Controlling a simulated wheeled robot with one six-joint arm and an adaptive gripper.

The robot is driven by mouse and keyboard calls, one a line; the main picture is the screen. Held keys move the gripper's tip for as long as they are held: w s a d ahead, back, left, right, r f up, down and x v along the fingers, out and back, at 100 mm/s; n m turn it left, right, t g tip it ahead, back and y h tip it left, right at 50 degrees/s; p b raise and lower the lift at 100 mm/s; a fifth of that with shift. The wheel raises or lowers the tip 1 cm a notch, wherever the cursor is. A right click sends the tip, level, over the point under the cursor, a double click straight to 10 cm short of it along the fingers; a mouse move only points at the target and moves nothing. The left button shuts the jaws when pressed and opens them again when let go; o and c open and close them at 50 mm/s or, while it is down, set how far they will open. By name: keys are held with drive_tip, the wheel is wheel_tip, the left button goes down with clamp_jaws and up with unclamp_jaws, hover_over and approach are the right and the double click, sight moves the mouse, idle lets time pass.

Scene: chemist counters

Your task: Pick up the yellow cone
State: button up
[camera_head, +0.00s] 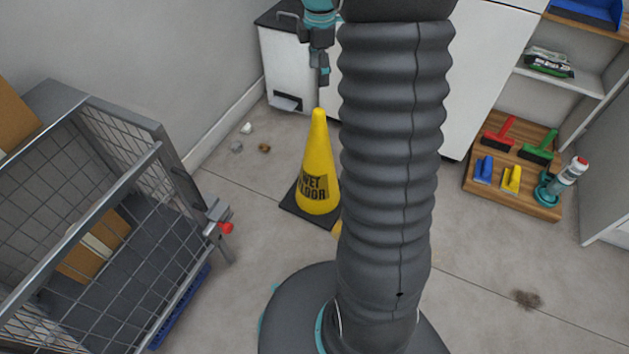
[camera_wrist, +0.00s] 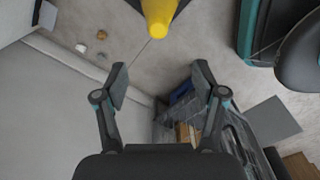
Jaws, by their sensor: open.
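The yellow cone (camera_head: 318,165) stands upright on the floor on its dark square base, with "WET FLOOR" lettering on its side. My column hides part of its right side in the head view. My gripper (camera_head: 323,76) is above the cone's tip and apart from it in that picture. In the wrist view the cone's yellow tip (camera_wrist: 159,22) shows at the top edge, beyond my gripper (camera_wrist: 160,82). The two fingers are spread apart with nothing between them.
A wire-mesh cage cart (camera_head: 150,190) stands at the left. A wooden board (camera_head: 515,180) with brushes and a bottle (camera_head: 570,175) lies at the right. Small scraps (camera_head: 247,128) lie near the wall. A white cabinet (camera_head: 290,65) stands behind the cone. Floor at the lower right is mostly clear.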

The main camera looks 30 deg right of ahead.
sight(319, 110)
drive_tip(key=f, duration=0.4)
drive_tip(key=f+b, duration=0.1)
drive_tip(key=f, duration=0.4)
drive_tip(key=f+b, duration=0.1)
drive_tip(key=f, duration=0.4)
drive_tip(key=shift+w+d+f, duration=0.15)
drive_tip(key=shift+w+f, duration=0.1)
drive_tip(key=shift+r, duration=0.1)
clamp_jaws()
